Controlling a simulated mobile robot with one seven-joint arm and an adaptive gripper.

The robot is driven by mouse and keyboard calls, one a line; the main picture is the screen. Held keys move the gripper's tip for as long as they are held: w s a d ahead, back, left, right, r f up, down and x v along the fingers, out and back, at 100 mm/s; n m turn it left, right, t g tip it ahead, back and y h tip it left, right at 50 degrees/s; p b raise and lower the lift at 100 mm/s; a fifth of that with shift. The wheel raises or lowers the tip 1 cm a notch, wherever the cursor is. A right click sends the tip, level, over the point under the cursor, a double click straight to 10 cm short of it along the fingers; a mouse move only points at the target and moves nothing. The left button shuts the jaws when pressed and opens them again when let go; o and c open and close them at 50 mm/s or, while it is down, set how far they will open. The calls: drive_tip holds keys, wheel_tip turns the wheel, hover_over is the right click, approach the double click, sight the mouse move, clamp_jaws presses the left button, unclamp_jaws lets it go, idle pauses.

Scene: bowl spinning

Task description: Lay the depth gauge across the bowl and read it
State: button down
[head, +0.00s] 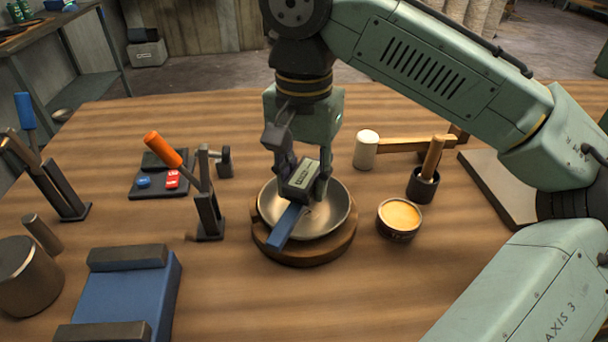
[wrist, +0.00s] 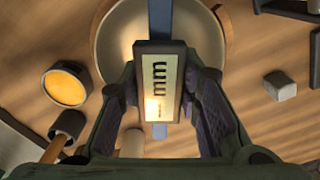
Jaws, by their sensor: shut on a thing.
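The depth gauge (head: 287,226) has a long blue bar and a dark box with a pale display. My gripper (head: 297,183) is shut on the box, over the bowl. The metal bowl (head: 338,207) sits on a round wooden base (head: 307,256). In the head view the blue bar slants over the bowl's near rim; I cannot tell whether it touches the rim. In the wrist view the gauge's box (wrist: 160,90) is between the fingers, with "mm" on its lit display; no number is readable. The bowl (wrist: 115,45) lies behind it.
A tin of yellow paste (head: 399,216) and a dark pot with a wooden handle (head: 424,184) stand right of the bowl. A mallet (head: 368,150) lies behind. A lever stand with an orange handle (head: 163,149) is at left. A blue block (head: 125,292) is front left.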

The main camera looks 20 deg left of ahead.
sight(304, 174)
drive_tip(key=c, duration=1.1)
unclamp_jaws()
wheel_tip(304, 174, up, 12)
